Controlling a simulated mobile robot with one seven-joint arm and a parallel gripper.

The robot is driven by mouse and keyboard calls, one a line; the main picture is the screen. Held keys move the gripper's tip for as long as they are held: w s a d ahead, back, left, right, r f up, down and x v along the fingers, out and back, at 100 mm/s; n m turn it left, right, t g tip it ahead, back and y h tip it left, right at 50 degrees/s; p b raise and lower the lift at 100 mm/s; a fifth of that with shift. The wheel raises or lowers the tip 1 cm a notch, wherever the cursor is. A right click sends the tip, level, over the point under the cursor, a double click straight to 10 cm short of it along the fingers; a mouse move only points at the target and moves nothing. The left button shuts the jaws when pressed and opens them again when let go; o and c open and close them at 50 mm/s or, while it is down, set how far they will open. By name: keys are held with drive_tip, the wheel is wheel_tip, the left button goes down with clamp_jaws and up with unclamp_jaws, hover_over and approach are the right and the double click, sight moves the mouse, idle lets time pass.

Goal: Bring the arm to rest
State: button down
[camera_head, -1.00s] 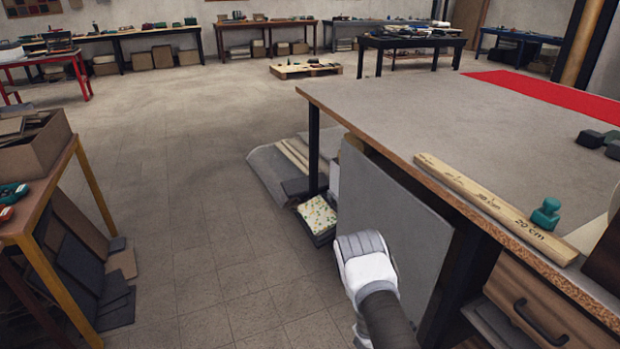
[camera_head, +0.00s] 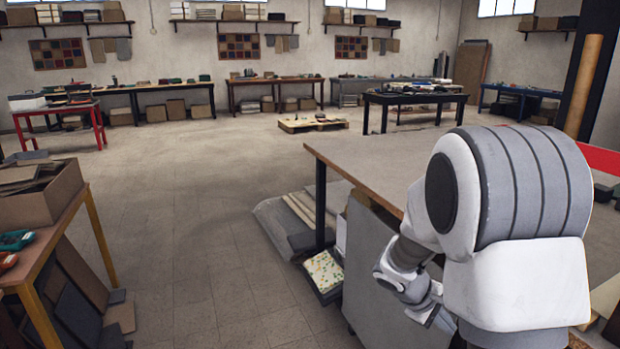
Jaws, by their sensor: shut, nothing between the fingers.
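My arm is folded at the lower right, its large white-and-grey joint (camera_head: 510,185) close to the camera. It covers much of the worktable (camera_head: 385,160). My gripper (camera_head: 440,319) is small and partly hidden beyond the arm, low in front of the grey panel (camera_head: 370,270) at the table's side. It is shut, and nothing shows in it. I cannot tell whether any part of the arm touches the panel or the table edge.
A table with a cardboard box (camera_head: 62,197) stands at the left. Sheets and a patterned stack (camera_head: 323,270) lie on the floor beside the worktable. A pallet (camera_head: 313,124) lies farther back. The floor between the left table and worktable is clear.

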drive_tip(key=s+a+r+m+t+y, duration=0.2)
drive_tip(key=s+a+r+m+y, duration=0.2)
drive_tip(key=s+a+r, duration=0.45)
drive_tip(key=s+a+r+m+t+y, duration=0.2)
drive_tip(key=s+a+r+m+y, duration=0.3)
drive_tip(key=s+r, duration=0.6)
wheel_tip(320, 180, up, 17)
drive_tip(key=s+n+h+p, duration=0.1)
drive_tip(key=p, duration=1.8)
drive_tip(key=shift+s+a+n, duration=0.25)
drive_tip(key=shift+a+n, duration=0.15)
drive_tip(key=shift+a, duration=0.05)
drive_tip(key=shift+d, duration=0.2)
